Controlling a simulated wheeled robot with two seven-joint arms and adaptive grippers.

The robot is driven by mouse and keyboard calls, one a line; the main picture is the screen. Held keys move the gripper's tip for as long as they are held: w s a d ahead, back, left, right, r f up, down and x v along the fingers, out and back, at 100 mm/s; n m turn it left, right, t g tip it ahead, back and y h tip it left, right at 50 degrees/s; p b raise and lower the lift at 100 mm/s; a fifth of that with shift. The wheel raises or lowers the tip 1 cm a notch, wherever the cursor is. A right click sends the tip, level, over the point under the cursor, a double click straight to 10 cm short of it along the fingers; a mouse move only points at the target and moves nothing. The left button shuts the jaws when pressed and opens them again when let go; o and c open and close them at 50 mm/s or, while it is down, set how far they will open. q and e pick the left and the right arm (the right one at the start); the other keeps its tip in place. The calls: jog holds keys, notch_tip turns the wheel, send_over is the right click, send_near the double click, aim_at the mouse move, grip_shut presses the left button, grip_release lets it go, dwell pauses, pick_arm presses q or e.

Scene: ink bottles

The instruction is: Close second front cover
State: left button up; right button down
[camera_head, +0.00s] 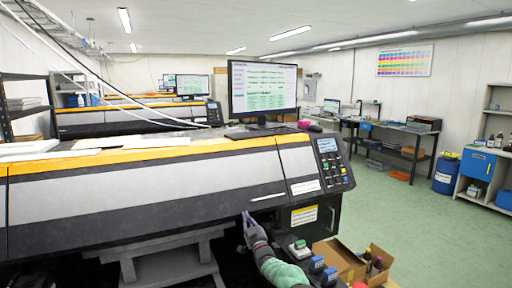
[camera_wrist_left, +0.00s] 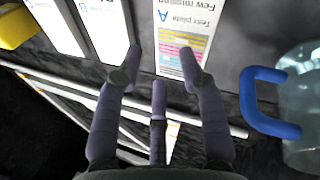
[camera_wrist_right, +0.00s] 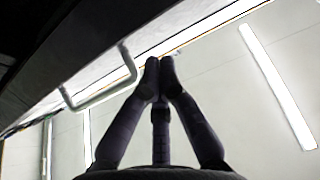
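The near printer's front cover (camera_head: 150,190) is a long grey and black panel below an orange top strip. It looks lowered over the machine's front; whether it is fully shut I cannot tell. My right gripper (camera_head: 247,217) is just below the panel's lower edge, left of the control panel. In the right wrist view its fingertips (camera_wrist_right: 158,72) are together and empty, to the right of a pale bar handle (camera_wrist_right: 105,92) on the dark underside, apart from it. My left gripper (camera_wrist_left: 155,62) is open and empty above printed cards (camera_wrist_left: 182,38); it is outside the head view.
A control panel (camera_head: 332,165) and a monitor (camera_head: 262,88) are at the printer's right end. Small ink bottles (camera_head: 317,264) and a cardboard box (camera_head: 340,258) stand below, right of my arm. A blue-handled clear container (camera_wrist_left: 303,110) is near my left gripper. Green floor lies open at right.

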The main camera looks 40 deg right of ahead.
dwell(0.7)
jog(key=v, duration=1.2)
